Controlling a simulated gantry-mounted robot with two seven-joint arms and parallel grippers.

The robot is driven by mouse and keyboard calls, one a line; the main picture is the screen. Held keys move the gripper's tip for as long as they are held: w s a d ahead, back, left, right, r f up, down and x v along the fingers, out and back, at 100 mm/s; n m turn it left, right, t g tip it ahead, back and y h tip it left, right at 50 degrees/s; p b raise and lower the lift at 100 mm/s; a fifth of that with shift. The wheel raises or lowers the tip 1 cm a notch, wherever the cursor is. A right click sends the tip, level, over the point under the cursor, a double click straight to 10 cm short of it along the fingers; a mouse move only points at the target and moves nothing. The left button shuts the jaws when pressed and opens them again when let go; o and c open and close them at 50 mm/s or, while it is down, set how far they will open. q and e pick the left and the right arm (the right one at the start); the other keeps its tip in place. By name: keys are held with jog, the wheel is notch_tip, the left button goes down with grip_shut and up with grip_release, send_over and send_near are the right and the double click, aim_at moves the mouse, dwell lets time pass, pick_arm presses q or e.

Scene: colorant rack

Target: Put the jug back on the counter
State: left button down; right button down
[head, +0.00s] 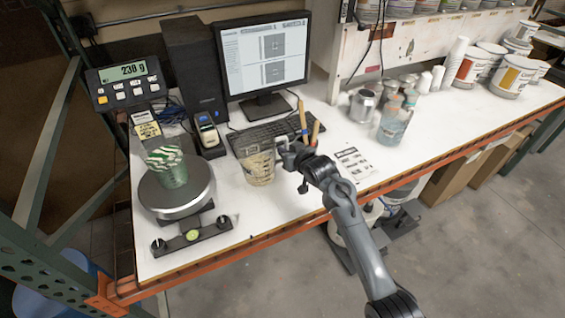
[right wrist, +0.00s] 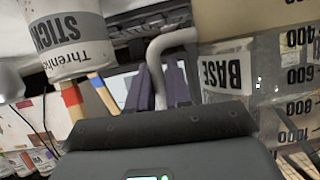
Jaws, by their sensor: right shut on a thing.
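The jug (head: 258,170) is clear with beige tones and stands upright at the middle-left of the white counter (head: 222,262), in front of the keyboard. I cannot tell whether its base touches the counter. My right gripper (head: 287,153) comes in from the right and is shut on the jug's handle. In the right wrist view the gripper's dark fingers (right wrist: 161,88) close around the pale handle (right wrist: 176,38). The jug's wall (right wrist: 265,70) there shows a BASE label and a volume scale. My left gripper is not in view.
A scale (head: 176,205) with a green-striped cup (head: 166,168) stands left of the jug; its display (head: 127,72) seems to read 238 g. A stick holder (right wrist: 62,38) is close by the gripper. Behind are the keyboard (head: 262,135) and monitor (head: 265,55). Bare counter lies in front.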

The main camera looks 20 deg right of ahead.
jog(key=shift+w+a+f+b, duration=0.1)
jog(key=shift+w+a+f, duration=0.1)
jog(key=shift+f, duration=0.55)
jog(key=shift+w+a+f+b, duration=0.1)
jog(key=shift+w+f, duration=0.05)
jog(key=shift+f, duration=0.65)
jog(key=shift+w+a+f+b, duration=0.1)
jog(key=shift+w+a+f, duration=0.1)
jog(key=shift+f, duration=0.55)
jog(key=c, duration=1.1)
grip_release()
jog(key=shift+d+f, duration=0.1)
jog(key=shift+o, duration=0.2)
